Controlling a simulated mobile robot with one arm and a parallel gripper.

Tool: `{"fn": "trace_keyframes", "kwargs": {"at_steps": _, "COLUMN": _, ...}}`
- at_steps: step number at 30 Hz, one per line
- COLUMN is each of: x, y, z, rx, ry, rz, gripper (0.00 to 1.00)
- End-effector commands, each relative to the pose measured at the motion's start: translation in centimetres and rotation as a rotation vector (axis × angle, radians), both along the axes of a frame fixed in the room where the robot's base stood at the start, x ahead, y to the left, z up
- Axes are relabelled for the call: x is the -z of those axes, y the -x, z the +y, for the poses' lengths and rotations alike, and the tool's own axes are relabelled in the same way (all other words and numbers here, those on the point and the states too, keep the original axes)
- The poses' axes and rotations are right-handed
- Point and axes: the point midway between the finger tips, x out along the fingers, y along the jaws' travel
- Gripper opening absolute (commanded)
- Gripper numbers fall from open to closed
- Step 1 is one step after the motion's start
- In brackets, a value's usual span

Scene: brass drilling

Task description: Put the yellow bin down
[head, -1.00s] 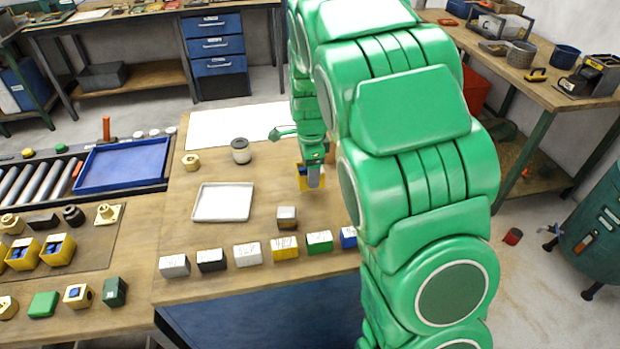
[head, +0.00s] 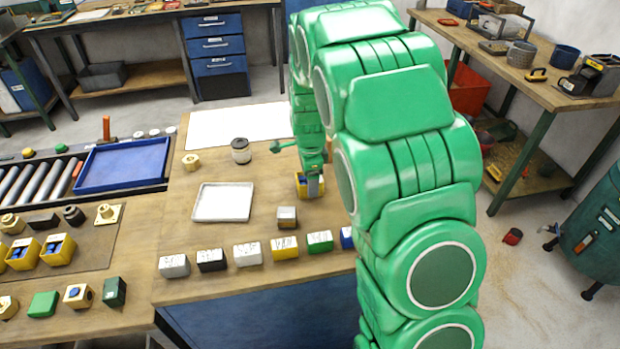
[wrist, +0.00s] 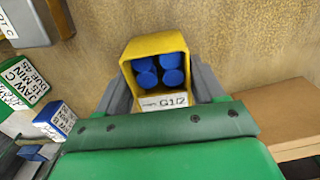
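The yellow bin (wrist: 158,47) is in the wrist view, with several blue cylinders (wrist: 158,70) inside and a white label reading G1/2 on its near side. My gripper (wrist: 160,85) has one grey finger on each side of the bin and is shut on it. In the head view the yellow bin (head: 301,187) is under my gripper (head: 313,184), at or just above the wooden bench top (head: 262,185). I cannot tell if its base touches the wood. My arm hides part of the bench to the right.
A white tray (head: 222,203) lies left of the bin. A small grey-brown block (head: 287,217) is in front. A row of labelled blocks, including a yellow one (head: 285,248) and a green one (head: 320,242), lines the front edge. A jar (head: 241,151) stands behind.

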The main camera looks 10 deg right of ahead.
Motion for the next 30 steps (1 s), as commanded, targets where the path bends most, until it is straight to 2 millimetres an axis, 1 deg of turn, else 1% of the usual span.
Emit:
{"fn": "trace_keyframes", "kwargs": {"at_steps": 1, "x": 0.0, "y": 0.0, "z": 0.0, "rx": 0.000, "ry": 0.000, "rz": 0.000, "gripper": 0.77}}
{"fn": "trace_keyframes", "kwargs": {"at_steps": 4, "x": 0.0, "y": 0.0, "z": 0.0, "rx": 0.000, "ry": 0.000, "rz": 0.000, "gripper": 0.91}}
{"fn": "trace_keyframes", "kwargs": {"at_steps": 12, "x": 0.0, "y": 0.0, "z": 0.0, "rx": 0.000, "ry": 0.000, "rz": 0.001, "gripper": 0.91}}
{"fn": "trace_keyframes", "kwargs": {"at_steps": 17, "x": -0.9, "y": 0.0, "z": 0.0, "rx": 0.000, "ry": 0.000, "rz": 0.000, "gripper": 0.91}}
{"fn": "trace_keyframes", "kwargs": {"at_steps": 20, "x": -2.2, "y": 0.0, "z": -0.1, "rx": 0.000, "ry": 0.000, "rz": -0.001, "gripper": 0.91}}
{"fn": "trace_keyframes", "kwargs": {"at_steps": 23, "x": -4.0, "y": 0.0, "z": -0.1, "rx": 0.000, "ry": 0.001, "rz": -0.001, "gripper": 0.91}}
{"fn": "trace_keyframes", "kwargs": {"at_steps": 30, "x": -8.6, "y": -0.1, "z": -0.1, "rx": 0.000, "ry": 0.001, "rz": -0.004, "gripper": 0.91}}
